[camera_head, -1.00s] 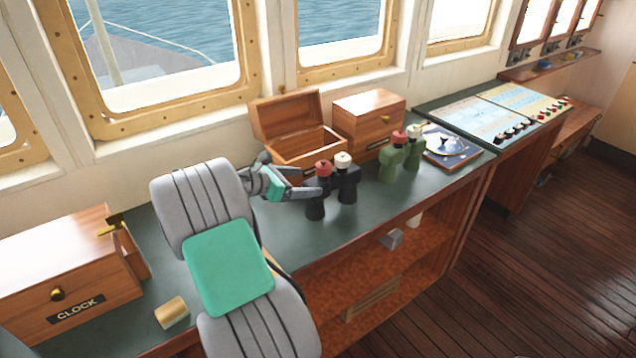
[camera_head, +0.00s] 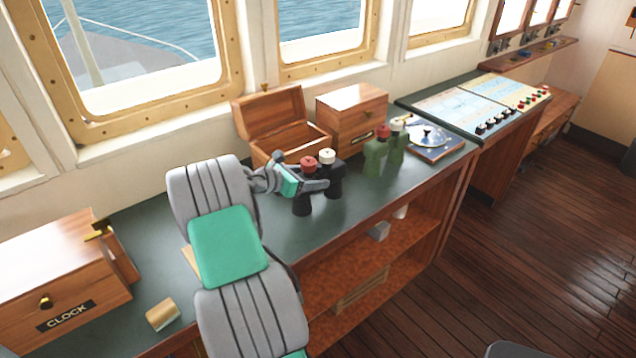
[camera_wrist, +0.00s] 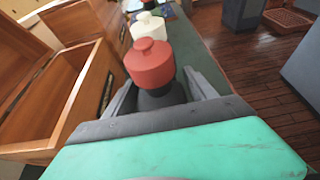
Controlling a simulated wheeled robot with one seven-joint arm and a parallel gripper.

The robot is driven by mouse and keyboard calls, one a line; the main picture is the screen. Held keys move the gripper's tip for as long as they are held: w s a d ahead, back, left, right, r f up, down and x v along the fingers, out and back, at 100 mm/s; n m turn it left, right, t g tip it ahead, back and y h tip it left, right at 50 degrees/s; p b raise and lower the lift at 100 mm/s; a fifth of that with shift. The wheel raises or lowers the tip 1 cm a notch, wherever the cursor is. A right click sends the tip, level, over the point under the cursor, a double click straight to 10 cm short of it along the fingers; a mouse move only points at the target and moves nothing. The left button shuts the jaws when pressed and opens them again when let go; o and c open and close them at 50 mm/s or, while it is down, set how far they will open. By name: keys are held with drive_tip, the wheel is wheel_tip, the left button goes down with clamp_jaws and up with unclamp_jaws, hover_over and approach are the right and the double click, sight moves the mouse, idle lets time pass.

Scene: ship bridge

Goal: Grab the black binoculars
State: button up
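The black binoculars (camera_head: 334,186) stand upright on the green counter, one barrel capped red and the other white. They also show in the wrist view, where the near black barrel (camera_wrist: 162,97) sits under its red cap and the white cap is farther off. My gripper (camera_head: 314,181) is at the binoculars from the left. In the wrist view my gripper (camera_wrist: 163,88) has its fingers apart, one on each side of the red-capped barrel. The fingers look open, and I see no clear grip. The lower barrel is hidden behind the gripper.
Green binoculars (camera_head: 375,157) stand to the right, near a chart instrument (camera_head: 434,141). An open wooden box (camera_head: 268,117) and a closed one (camera_head: 352,114) stand behind. A clock box (camera_head: 62,285) and a small wooden block (camera_head: 162,314) are at left. The counter (camera_head: 412,178) has a front edge.

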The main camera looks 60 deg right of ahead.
clamp_jaws()
idle(0.5)
drive_tip(key=shift+r, duration=0.15)
